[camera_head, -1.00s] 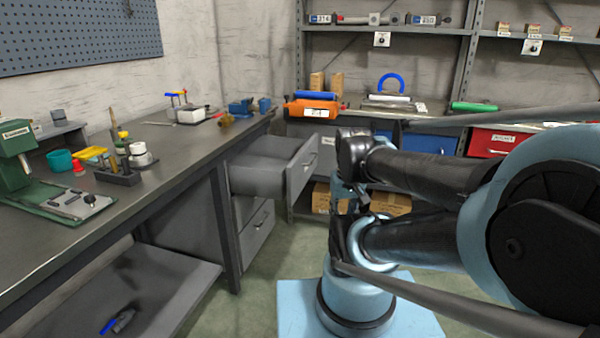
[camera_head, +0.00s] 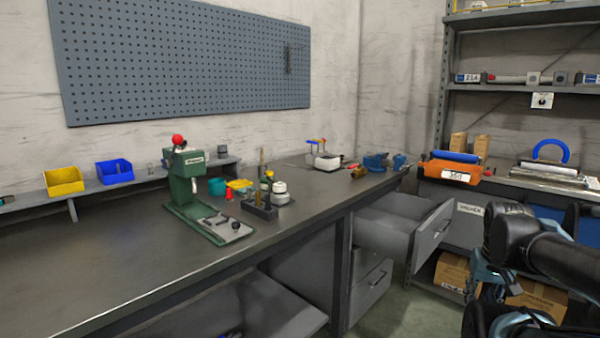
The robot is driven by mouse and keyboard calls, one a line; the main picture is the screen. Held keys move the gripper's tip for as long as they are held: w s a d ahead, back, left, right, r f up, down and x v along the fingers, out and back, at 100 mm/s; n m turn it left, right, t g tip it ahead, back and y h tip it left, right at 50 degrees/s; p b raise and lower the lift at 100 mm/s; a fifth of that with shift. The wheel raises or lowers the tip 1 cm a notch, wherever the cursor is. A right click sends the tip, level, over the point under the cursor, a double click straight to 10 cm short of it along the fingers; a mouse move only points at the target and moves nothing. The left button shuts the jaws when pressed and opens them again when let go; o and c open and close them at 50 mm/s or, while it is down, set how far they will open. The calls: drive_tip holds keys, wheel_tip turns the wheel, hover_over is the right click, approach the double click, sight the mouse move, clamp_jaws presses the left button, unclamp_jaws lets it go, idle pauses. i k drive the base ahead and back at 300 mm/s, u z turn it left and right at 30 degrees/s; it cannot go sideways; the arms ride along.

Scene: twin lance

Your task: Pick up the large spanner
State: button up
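I cannot pick out a large spanner for certain in this view. A small dark item (camera_head: 289,60) hangs near the right end of the pegboard (camera_head: 180,60); it is too small to identify. Only dark links of my own arm (camera_head: 560,255) show at the lower right. I cannot make out my gripper or its fingers.
The workbench (camera_head: 110,255) has bare room at its front left. A green press (camera_head: 185,185), a yellow bin (camera_head: 64,181) and a blue bin (camera_head: 115,171) stand along it. An open grey drawer (camera_head: 430,235) juts out under its right end. Shelving (camera_head: 445,90) stands at the right.

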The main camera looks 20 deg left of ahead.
sight(309, 170)
drive_tip(key=u, duration=0.05)
drive_tip(key=k, duration=0.5)
drive_tip(key=u, duration=0.95)
drive_tip(key=i, duration=0.7)
